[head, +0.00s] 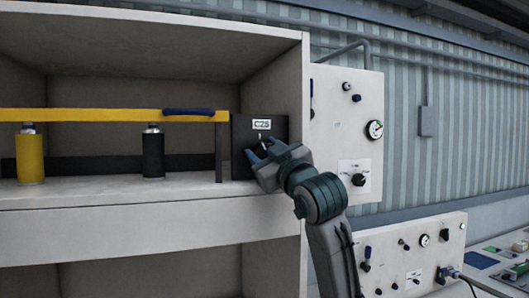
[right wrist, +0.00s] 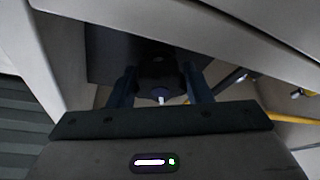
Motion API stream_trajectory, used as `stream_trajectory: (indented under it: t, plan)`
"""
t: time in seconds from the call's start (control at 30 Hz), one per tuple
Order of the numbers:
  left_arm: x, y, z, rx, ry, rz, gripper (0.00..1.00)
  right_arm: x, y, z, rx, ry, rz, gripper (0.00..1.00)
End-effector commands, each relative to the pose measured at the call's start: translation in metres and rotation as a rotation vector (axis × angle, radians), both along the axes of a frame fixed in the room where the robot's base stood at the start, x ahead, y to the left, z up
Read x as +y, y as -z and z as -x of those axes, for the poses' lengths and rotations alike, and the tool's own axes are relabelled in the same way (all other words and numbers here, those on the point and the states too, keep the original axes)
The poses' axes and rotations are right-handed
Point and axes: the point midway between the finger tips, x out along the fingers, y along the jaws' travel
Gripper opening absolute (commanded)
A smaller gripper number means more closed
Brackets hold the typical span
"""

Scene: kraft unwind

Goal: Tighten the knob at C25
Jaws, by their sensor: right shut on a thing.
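A dark box labelled C25 (head: 274,127) stands at the right end of the shelf, against the cabinet's side wall. My right gripper (head: 257,154) is at the front face of this box, below its label. In the right wrist view my right gripper (right wrist: 160,92) has a blue finger on each side of a dark knob (right wrist: 158,68), and it is shut on that knob. The gripper hides most of the knob in the head view. The dark box (right wrist: 105,55) fills the area behind the knob. My left gripper is not in view.
A yellow bar (head: 90,115) with a blue handle (head: 189,111) runs along the shelf left of the box. A yellow cylinder (head: 30,158) and a black cylinder (head: 153,155) hang or stand below it. A gauge panel (head: 345,110) is right of the cabinet; another panel (head: 395,275) sits lower right.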

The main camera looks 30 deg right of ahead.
Motion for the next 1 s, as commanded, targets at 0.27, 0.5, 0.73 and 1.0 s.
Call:
stream_trajectory:
  t: [0.27,0.5,0.73,1.0]
  plan:
    - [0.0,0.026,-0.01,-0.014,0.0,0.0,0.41,0.0,0.004,0.0,-0.07,-0.003,-0.284,0.22]
    - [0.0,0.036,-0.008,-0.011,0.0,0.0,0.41,-0.001,0.002,0.0,-0.108,-0.002,-0.453,0.22]
    - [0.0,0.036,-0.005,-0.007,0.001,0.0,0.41,-0.002,0.0,0.0,-0.109,-0.001,-0.46,0.22]
    - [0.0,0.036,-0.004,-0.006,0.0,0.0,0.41,-0.002,0.0,0.0,-0.109,0.0,-0.458,0.67]
